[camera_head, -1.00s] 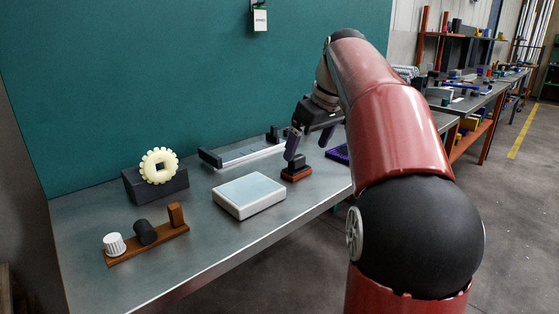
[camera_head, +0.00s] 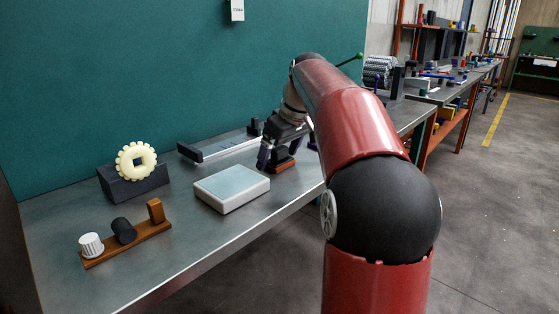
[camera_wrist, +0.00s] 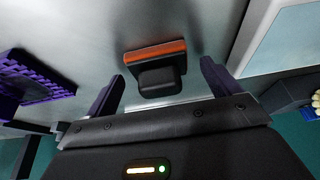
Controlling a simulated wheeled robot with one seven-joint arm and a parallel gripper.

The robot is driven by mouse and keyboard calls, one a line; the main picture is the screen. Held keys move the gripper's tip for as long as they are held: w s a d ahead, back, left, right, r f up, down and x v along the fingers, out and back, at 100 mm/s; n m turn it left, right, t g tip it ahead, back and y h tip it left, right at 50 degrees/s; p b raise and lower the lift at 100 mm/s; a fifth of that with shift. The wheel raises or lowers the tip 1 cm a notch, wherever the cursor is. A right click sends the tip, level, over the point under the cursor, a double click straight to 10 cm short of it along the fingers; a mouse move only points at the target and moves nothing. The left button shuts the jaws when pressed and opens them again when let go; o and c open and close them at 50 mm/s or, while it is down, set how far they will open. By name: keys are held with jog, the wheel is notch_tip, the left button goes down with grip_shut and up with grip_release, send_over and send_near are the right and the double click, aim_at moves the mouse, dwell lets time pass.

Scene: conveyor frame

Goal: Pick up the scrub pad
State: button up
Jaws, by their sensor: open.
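The scrub pad, with an orange-red base and a dark block handle, lies on the grey metal bench; it shows in the head view (camera_head: 284,166) and in the wrist view (camera_wrist: 158,60). My gripper (camera_head: 287,151) is at the pad in the head view, partly covering its handle. In the wrist view my open gripper (camera_wrist: 161,75) has one purple-tinted finger on each side of the dark handle, with gaps on both sides. The fingers hold nothing. Whether the fingertips are level with the handle is hard to tell.
A white box with a pale blue top (camera_head: 231,189) sits just left of the pad. A purple gridded object (camera_wrist: 36,76) is on the pad's other side. A cream gear on a dark block (camera_head: 135,185) stands farther left.

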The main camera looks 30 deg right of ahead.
jog(key=c, duration=1.1)
jog(key=shift+o, duration=0.2)
jog(key=shift+r, duration=0.1)
